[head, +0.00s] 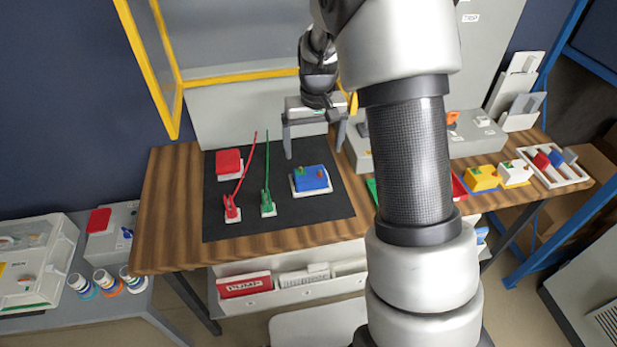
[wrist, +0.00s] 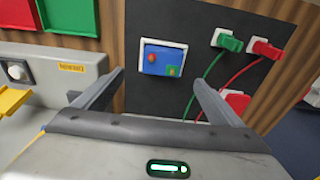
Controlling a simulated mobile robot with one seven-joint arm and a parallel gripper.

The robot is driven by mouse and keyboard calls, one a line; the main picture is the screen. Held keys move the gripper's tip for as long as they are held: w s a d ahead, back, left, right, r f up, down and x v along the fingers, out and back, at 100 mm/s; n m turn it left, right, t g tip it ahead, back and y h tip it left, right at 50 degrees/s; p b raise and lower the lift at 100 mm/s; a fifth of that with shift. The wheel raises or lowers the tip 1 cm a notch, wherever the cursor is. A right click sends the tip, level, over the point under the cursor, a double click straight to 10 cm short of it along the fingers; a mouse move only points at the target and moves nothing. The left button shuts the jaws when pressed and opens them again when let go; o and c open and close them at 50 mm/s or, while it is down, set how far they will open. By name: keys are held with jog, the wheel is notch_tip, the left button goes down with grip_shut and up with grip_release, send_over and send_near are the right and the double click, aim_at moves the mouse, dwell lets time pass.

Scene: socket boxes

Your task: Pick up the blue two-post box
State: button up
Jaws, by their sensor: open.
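In the wrist view the blue box (wrist: 160,61) lies ahead, between the lines of my two fingers. My gripper (head: 314,152) is open and empty. It hangs above and behind the box in the head view, apart from it. In the wrist view the gripper (wrist: 150,88) has its fingers spread wider than the box.
Left of the box are a green plug (head: 268,207) and a red plug (head: 231,209) with upright cables, and a red box (head: 229,162). A yellow box (head: 482,178) and a white box (head: 515,173) stand on the right. A grey panel with a knob (wrist: 17,72) is beside the gripper.

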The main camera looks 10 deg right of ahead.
send_over(310, 174)
jog(key=f, duration=0.5)
jog(key=shift+s+d, duration=0.25)
jog(key=shift+d, duration=0.05)
jog(key=shift+w+a+f, duration=0.15)
jog(key=shift+f, duration=1.2)
jog(key=shift+w+a+f, duration=0.1)
jog(key=shift+f, duration=1.25)
jog(key=shift+c, duration=0.5)
jog(key=c, duration=1)
